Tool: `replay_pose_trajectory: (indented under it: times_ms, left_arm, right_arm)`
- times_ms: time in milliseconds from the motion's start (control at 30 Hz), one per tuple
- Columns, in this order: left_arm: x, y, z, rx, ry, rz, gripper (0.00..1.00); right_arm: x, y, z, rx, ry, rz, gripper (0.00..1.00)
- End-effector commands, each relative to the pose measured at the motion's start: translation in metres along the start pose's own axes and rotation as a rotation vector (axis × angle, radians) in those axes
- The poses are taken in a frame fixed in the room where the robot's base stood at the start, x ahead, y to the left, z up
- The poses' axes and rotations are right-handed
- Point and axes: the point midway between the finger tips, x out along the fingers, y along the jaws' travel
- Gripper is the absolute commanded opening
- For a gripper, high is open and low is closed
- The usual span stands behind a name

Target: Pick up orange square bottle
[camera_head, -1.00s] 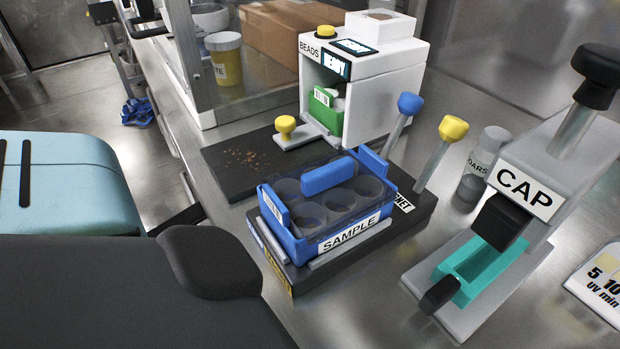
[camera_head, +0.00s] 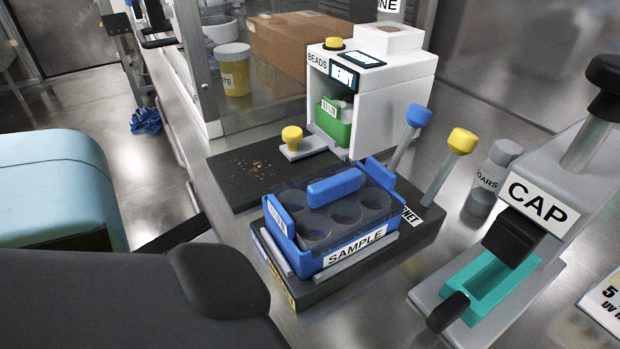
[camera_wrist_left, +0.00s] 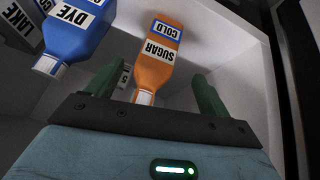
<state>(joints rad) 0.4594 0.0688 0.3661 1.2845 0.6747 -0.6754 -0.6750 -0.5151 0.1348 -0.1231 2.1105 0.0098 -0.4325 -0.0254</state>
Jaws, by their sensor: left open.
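The orange square bottle (camera_wrist_left: 160,55), labelled SUGAR COLD, shows in the left wrist view inside a white-walled compartment. Its white cap points toward my left gripper (camera_wrist_left: 155,88). The gripper's two dark green fingers are open, one on each side of the bottle's neck end, with space to both sides. The bottle's body lies beyond the fingertips. Neither the bottle nor the left gripper shows in the head view, where only parts of my arm appear at the left. My right gripper is in neither view.
A blue DYE bottle (camera_wrist_left: 75,30) and a grey bottle (camera_wrist_left: 18,25) stand left of the orange one. In the head view, a blue SAMPLE rack (camera_head: 345,250), a white BEADS machine (camera_head: 400,95) and a CAP press (camera_head: 540,215) crowd the steel bench.

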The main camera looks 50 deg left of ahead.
Motion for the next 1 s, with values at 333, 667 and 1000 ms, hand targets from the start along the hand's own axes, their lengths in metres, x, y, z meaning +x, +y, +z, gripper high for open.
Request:
replay_pose_trajectory:
  times_ms: [333,667,1000]
  left_arm:
    - [0.018,0.008,-0.027,-0.002,0.003,0.002,0.81]
    - [0.047,0.006,-0.024,0.000,0.000,0.000,0.81]
    - [0.046,0.007,-0.024,0.000,0.000,0.000,0.60]
  right_arm:
    - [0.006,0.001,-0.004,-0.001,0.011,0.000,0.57]
    - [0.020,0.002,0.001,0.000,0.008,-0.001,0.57]
    - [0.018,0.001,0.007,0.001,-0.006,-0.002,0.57]
